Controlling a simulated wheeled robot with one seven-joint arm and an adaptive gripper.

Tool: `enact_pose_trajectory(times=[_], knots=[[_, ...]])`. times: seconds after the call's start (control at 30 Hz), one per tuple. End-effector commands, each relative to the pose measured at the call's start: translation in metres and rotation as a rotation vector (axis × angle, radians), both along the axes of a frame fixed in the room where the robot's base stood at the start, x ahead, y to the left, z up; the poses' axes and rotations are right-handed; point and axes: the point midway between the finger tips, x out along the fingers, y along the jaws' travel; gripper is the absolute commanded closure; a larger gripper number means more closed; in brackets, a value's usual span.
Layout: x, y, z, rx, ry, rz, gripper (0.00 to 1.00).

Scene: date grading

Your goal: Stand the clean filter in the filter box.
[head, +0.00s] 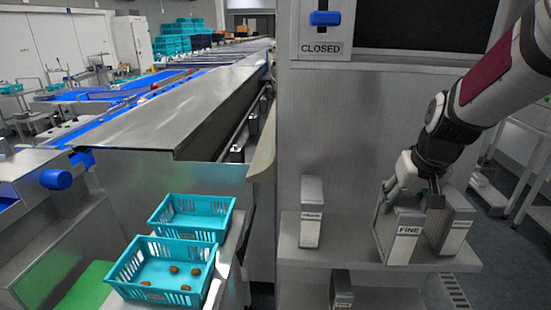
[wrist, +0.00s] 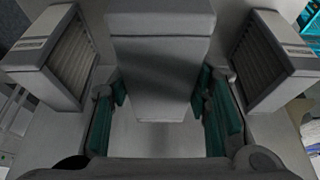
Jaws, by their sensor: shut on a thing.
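My gripper (head: 412,196) is shut on a grey box-shaped filter labelled FINE (head: 408,238), at the shelf on the right of the head view. In the wrist view the held filter (wrist: 160,65) is between the teal-padded fingers of my gripper (wrist: 160,98). It looks upright, and its base is at or just above the shelf; I cannot tell if it touches. No marking that I can read says which filter is clean. I cannot tell which part is the filter box; a grey cabinet (head: 345,140) with a CLOSED sign and a blue handle (head: 325,18) stands behind the shelf.
The shelf (head: 350,256) also bears a filter (head: 456,226) close right of the held one and another (head: 311,215) at the left. A further labelled block (head: 342,291) is below. Two teal crates (head: 163,249) (head: 193,213) stand at left, the nearer with several dates.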

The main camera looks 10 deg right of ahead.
Motion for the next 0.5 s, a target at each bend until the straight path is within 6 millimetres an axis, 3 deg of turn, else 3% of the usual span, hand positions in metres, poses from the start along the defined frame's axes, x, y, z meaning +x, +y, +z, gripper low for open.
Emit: enact_pose_trajectory(times=[0.1, 0.3, 0.5], knots=[[0.030, -0.006, -0.004, 0.002, 0.001, 0.002, 1.00], [0.069, -0.014, -0.007, 0.001, 0.000, 0.001, 1.00], [0.082, -0.017, -0.010, 0.001, 0.001, 0.000, 1.00]])
